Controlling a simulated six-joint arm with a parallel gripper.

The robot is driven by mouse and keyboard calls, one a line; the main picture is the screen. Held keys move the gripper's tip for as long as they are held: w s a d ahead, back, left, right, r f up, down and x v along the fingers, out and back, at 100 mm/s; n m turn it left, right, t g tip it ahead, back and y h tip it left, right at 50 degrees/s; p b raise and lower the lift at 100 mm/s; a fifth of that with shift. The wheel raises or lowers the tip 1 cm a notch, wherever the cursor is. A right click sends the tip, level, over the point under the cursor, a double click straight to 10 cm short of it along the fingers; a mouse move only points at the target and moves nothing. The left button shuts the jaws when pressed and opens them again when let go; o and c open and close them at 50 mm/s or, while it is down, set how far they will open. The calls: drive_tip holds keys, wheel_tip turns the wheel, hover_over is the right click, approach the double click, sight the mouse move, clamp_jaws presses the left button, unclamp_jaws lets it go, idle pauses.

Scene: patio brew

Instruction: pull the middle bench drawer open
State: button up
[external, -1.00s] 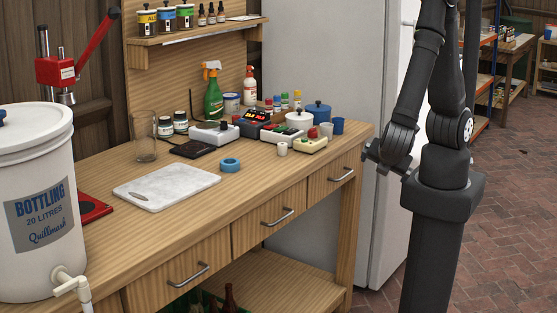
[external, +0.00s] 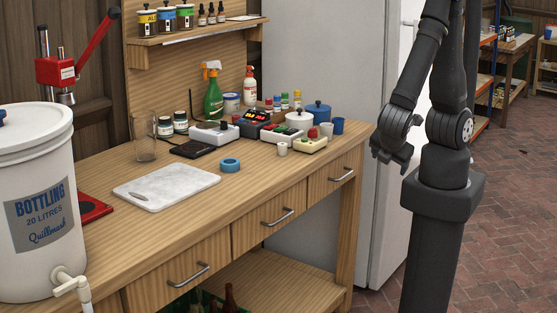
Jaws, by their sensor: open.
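The left drawer (external: 165,280) and the right drawer (external: 325,188) are closed too. My gripper (external: 390,160) is to the right of the bench, in the air and apart from every handle. It is open, with nothing visible between its fingers, and is seen small and dark against the fridge.
A white fridge (external: 322,90) stands behind my arm. A large white bottling bucket (external: 35,170) with a tap is at the left. The brick floor (external: 510,200) at right is clear.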

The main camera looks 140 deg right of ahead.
drive_tip(key=c, duration=0.7)
drive_tip(key=shift+w+d+f, duration=0.1)
drive_tip(key=shift+d+f, duration=0.05)
drive_tip(key=shift+d, duration=0.1)
drive_tip(key=shift+c, duration=0.8)
drive_tip(key=n+t+h, duration=0.1)
drive_tip(key=t+h, duration=0.7)
drive_tip(key=h, duration=0.4)
approach(285, 218)
drive_tip(key=x, duration=0.9)
clamp_jaws()
